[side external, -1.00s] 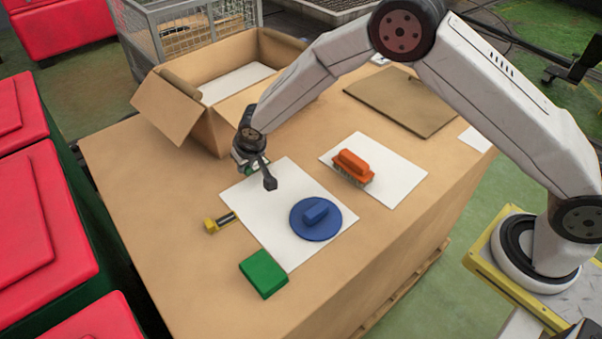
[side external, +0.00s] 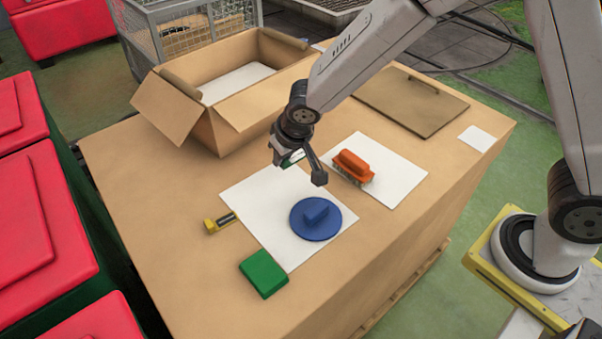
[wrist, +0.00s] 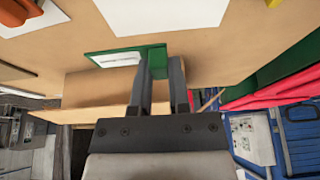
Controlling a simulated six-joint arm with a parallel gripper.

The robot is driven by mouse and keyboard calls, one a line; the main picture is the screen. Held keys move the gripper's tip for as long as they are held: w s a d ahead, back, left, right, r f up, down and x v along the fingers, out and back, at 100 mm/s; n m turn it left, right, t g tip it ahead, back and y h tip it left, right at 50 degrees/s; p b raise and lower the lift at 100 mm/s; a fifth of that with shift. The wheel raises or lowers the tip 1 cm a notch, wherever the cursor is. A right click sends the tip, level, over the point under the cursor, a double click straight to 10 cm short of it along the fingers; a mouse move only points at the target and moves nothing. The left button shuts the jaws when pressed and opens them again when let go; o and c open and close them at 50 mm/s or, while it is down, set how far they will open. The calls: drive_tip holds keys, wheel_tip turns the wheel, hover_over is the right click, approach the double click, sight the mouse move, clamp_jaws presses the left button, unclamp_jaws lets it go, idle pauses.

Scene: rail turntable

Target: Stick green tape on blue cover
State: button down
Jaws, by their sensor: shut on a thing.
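The blue cover (side external: 318,231), a round disc with a raised block handle, lies on a white sheet (side external: 247,198) in the side view. My gripper (side external: 310,168) is in the air above the far part of that sheet, behind the cover and apart from it. In the wrist view, my gripper (wrist: 163,68) is shut on the green tape (wrist: 98,49), a flat green piece with a white patch. Only a small green and white part of the tape (side external: 293,159) shows in the side view. The cover is not visible in the wrist view.
A green block (side external: 264,273) and a yellow and black tool (side external: 220,223) lie near the sheet. An orange-handled brush (side external: 353,166) stands on another white sheet to the right. An open cardboard box (side external: 228,125) and a brown board (side external: 410,100) are behind.

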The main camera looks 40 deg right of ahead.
drive_tip(key=shift+s+d+r, duration=0.15)
drive_tip(key=shift+s+r, duration=0.15)
drive_tip(key=shift+s, duration=0.3)
drive_tip(key=shift+s+d+r, duration=0.15)
drive_tip(key=shift+s+r, duration=0.1)
drive_tip(key=shift+s, duration=0.3)
drive_tip(key=shift+d+f+n, duration=0.15)
drive_tip(key=shift+d+n, duration=0.05)
drive_tip(key=shift+n, duration=0.2)
drive_tip(key=shift+w+d+f+n+y, duration=0.2)
drive_tip(key=shift+d+n+y, duration=0.15)
drive_tip(key=shift+n+y, duration=0.45)
drive_tip(key=shift+d+f+n, duration=0.15)
drive_tip(key=shift+d+n, duration=0.05)
drive_tip(key=shift+n, duration=0.6)
drive_tip(key=shift+n, duration=0.3)
drive_tip(key=d+f+n+g, duration=0.1)
drive_tip(key=n+g, duration=0.2)
drive_tip(key=n, duration=0.7)
drive_tip(key=s+d+f+n+g+h, duration=0.1)
drive_tip(key=n+g, duration=0.2)
drive_tip(key=n, duration=0.8)
drive_tip(key=s+f+n+g, duration=0.1)
drive_tip(key=n+g, duration=0.2)
drive_tip(key=n, duration=0.7)
drive_tip(key=shift+d+h, duration=0.3)
drive_tip(key=shift+d, duration=0.1)
